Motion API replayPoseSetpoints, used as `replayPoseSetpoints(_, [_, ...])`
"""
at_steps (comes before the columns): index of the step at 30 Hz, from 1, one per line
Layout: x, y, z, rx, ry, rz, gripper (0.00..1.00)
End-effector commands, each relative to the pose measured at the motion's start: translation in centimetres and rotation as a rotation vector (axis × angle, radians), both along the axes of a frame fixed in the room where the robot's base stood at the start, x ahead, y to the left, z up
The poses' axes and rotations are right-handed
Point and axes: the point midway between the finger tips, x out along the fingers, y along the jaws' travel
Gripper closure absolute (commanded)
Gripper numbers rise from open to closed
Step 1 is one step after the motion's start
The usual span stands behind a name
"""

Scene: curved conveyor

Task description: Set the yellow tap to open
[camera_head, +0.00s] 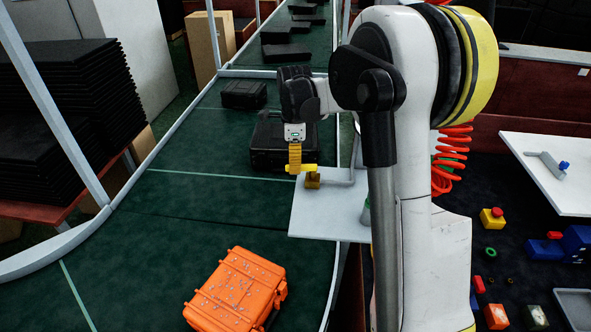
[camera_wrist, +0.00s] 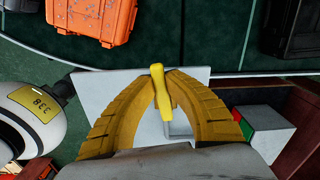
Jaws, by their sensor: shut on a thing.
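The yellow tap (camera_head: 302,168) has a yellow handle on a brass-coloured body (camera_head: 312,181), which sits on a grey pipe above a white board (camera_head: 322,209). In the wrist view, the yellow handle (camera_wrist: 160,90) runs between the fingertips, over the white board (camera_wrist: 100,93). My gripper (camera_head: 295,166) has yellow ribbed fingers, and they are closed on the handle. In the wrist view, the two fingers of my gripper (camera_wrist: 162,88) bow in from both sides and meet at the handle. The tap body is mostly hidden there by the handle and fingers.
A green conveyor (camera_head: 170,215) curves past on the left, carrying an orange case (camera_head: 235,290) and black cases (camera_head: 245,95). A second white board (camera_head: 565,190) with a blue-handled tap (camera_head: 563,165) stands at right. A dark table there holds buttons and small parts.

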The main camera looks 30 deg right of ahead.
Motion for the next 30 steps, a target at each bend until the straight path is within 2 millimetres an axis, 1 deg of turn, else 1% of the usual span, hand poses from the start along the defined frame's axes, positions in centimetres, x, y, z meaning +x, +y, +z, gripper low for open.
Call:
replayPoseSetpoints(3, [0.28, -0.19, -0.12, -0.001, 0.0, -0.062, 1.0])
replayPoseSetpoints(9, [0.59, -0.39, -0.09, -0.001, 0.0, -0.131, 1.0])
replayPoseSetpoints(26, [0.71, -0.49, -0.06, -0.001, 0.0, -0.16, 1.0])
replayPoseSetpoints(27, [0.7, -0.5, -0.06, -0.001, 0.0, -0.16, 0.8])
replayPoseSetpoints(29, [0.71, -0.49, -0.05, -0.001, 0.0, -0.16, 0.62])
replayPoseSetpoints(30, [0.71, -0.49, -0.05, -0.001, 0.0, -0.16, 0.62])
